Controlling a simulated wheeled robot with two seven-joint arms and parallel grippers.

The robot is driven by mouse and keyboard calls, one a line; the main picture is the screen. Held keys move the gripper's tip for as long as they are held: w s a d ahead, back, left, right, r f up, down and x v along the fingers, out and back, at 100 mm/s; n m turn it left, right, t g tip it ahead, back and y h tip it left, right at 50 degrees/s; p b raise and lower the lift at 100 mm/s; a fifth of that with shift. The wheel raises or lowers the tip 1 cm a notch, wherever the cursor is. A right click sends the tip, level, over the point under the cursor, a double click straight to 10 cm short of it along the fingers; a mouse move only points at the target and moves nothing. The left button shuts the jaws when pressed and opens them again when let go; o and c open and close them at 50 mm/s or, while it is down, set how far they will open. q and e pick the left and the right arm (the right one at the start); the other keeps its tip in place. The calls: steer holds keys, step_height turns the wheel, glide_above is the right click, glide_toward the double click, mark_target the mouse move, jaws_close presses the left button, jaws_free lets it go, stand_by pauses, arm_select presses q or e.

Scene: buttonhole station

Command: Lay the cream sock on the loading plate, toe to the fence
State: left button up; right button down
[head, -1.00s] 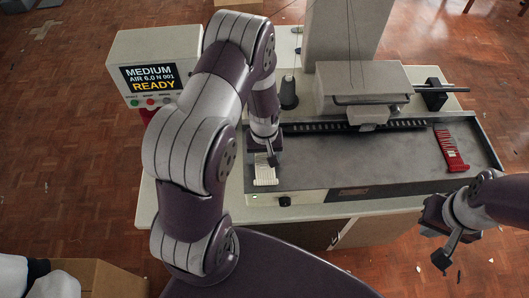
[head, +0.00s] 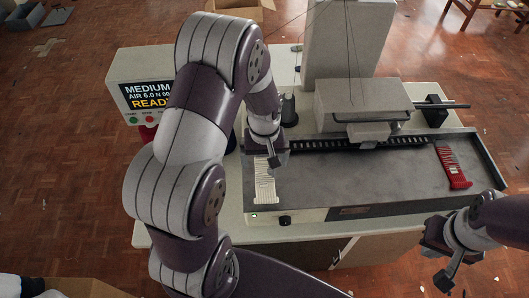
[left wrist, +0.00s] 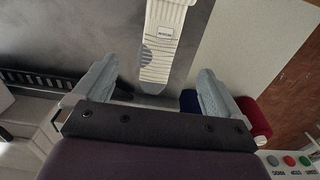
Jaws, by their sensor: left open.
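The cream sock (head: 265,186) lies flat and lengthwise at the left end of the dark grey bed (head: 340,185) of the machine.
A red sock (head: 452,167) lies at the bed's right end. The machine head (head: 362,105) stands behind the bed. A control box (head: 150,95) reading READY is at the left, a dark cone (head: 288,108) behind my left gripper. The bed's middle is clear.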

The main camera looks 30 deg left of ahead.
arm_select(q)
steer(key=s+d+r+m+t, duration=0.1)
steer(key=s+d+r+m, duration=0.4)
steer(key=s+r, duration=0.3)
steer(key=shift+s+d+r+m, duration=0.15)
steer(key=shift+s+r+m, duration=0.25)
steer(key=shift+m, duration=0.4)
stand_by(0.6)
